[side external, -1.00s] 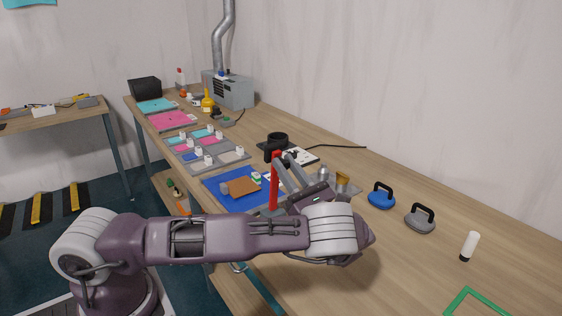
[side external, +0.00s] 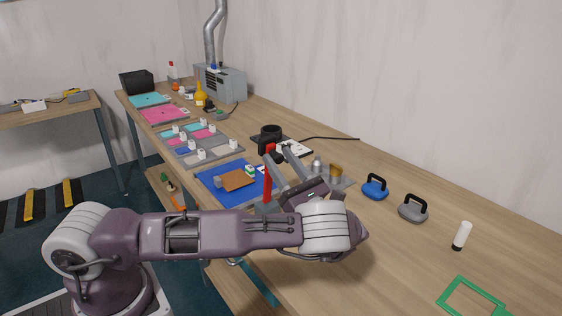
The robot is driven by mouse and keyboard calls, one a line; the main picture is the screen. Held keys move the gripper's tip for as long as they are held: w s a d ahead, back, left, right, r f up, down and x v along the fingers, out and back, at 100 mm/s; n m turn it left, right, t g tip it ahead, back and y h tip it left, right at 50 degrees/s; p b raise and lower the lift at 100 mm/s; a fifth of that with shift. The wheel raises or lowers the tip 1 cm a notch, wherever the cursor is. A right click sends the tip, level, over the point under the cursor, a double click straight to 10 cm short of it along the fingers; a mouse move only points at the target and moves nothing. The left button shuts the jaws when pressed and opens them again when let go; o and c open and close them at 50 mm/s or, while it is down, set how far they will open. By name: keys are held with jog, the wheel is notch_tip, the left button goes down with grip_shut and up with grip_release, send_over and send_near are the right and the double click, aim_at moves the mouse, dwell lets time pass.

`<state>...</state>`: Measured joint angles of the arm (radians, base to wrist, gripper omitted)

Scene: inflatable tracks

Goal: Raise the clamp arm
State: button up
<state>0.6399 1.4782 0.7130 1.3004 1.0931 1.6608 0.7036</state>
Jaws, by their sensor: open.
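The clamp arm appears to be the upright red bar (side external: 268,176) at the right edge of the blue mat (side external: 214,192). My gripper (side external: 275,151) reaches up and left from the wrist, with its two grey fingers apart. The fingertips are close to the top of the red bar, one on its right side in the picture. I cannot tell whether they touch it. The bar's base and hinge are largely hidden by my arm.
A brown patch (side external: 235,180) lies on the blue mat. A black roll (side external: 270,134) stands behind the gripper. Blue (side external: 374,188) and grey (side external: 412,209) handled pads, a white cylinder (side external: 461,236) and a green frame (side external: 472,297) lie to the right. The bench between them is clear.

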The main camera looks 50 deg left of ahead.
jog(key=v, duration=0.7)
jog(key=s+a+r+n+g+h, duration=0.2)
jog(key=s+n+g+h, duration=0.1)
jog(key=s+n+h, duration=0.3)
jog(key=s+a+r+n+g+h, duration=0.2)
jog(key=s+n+g+h, duration=0.15)
jog(key=h, duration=0.35)
jog(key=s+d+r+n+t+h, duration=0.4)
jog(key=s+d+t+h, duration=0.1)
jog(key=s, duration=0.4)
jog(key=s+d+r+n+t+h, duration=0.4)
jog(key=s+d+r+t+h, duration=0.1)
jog(key=s+d+t+h, duration=0.1)
jog(key=s+t, duration=0.1)
jog(key=s, duration=0.1)
jog(key=shift+s+d, duration=0.2)
jog(key=shift+s, duration=0.2)
